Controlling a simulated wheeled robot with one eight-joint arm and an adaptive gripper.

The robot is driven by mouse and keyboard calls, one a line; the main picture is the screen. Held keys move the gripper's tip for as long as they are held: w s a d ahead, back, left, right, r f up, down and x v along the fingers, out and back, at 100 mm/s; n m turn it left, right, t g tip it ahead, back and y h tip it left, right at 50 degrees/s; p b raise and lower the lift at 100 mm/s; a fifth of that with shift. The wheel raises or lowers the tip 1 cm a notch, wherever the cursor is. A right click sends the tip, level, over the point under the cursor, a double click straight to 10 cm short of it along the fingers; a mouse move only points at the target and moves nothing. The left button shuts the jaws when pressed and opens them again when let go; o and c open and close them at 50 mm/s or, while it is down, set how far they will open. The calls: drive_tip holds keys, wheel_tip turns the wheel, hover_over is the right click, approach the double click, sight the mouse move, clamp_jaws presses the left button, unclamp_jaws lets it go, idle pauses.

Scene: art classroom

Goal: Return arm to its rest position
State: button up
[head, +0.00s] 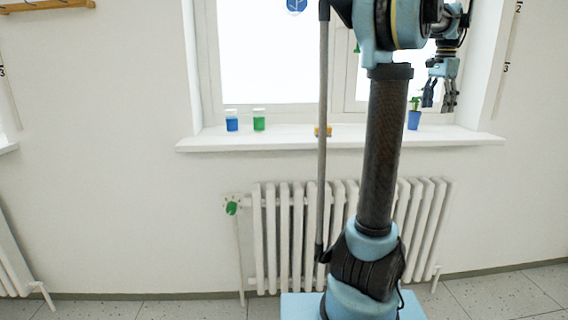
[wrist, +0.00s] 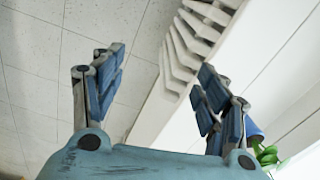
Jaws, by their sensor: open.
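My gripper (head: 439,95) hangs with its fingers pointing down at the upper right of the head view, in front of the window and near the potted plant. In the wrist view my gripper (wrist: 158,95) shows two blue-and-grey fingers spread wide apart with nothing between them. My arm rises through the right half of the head view and hides part of the window, sill and radiator.
The white windowsill (head: 290,142) holds a blue jar (head: 232,121), a green jar (head: 259,121), a small yellow-orange item (head: 322,131) and a plant in a blue pot (head: 414,120). Below is a white radiator (head: 284,235) with a green valve knob (head: 232,208). The floor at left is clear.

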drive_tip(key=s+a+f+n, duration=0.4)
drive_tip(key=a+f, duration=0.2)
drive_tip(key=a, duration=0.5)
drive_tip(key=s+a+f+n, duration=0.35)
drive_tip(key=a+f, duration=0.35)
drive_tip(key=a, duration=0.3)
drive_tip(key=s+a+f+n, duration=0.2)
drive_tip(key=s+a+f, duration=0.2)
drive_tip(key=f, duration=0.3)
drive_tip(key=s+a+f+n+t, duration=0.1)
drive_tip(key=s+a+f+n, duration=0.2)
drive_tip(key=s+f, duration=0.3)
drive_tip(key=s+a+f+n, duration=0.2)
drive_tip(key=s+a+f, duration=0.3)
drive_tip(key=f, duration=0.4)
drive_tip(key=shift+s+t, duration=0.35)
drive_tip(key=shift+t, duration=0.05)
drive_tip(key=shift+a+n, duration=0.1)
drive_tip(key=shift+n, duration=0.15)
drive_tip(key=shift+w+f, duration=0.25)
drive_tip(key=shift+w, duration=0.2)
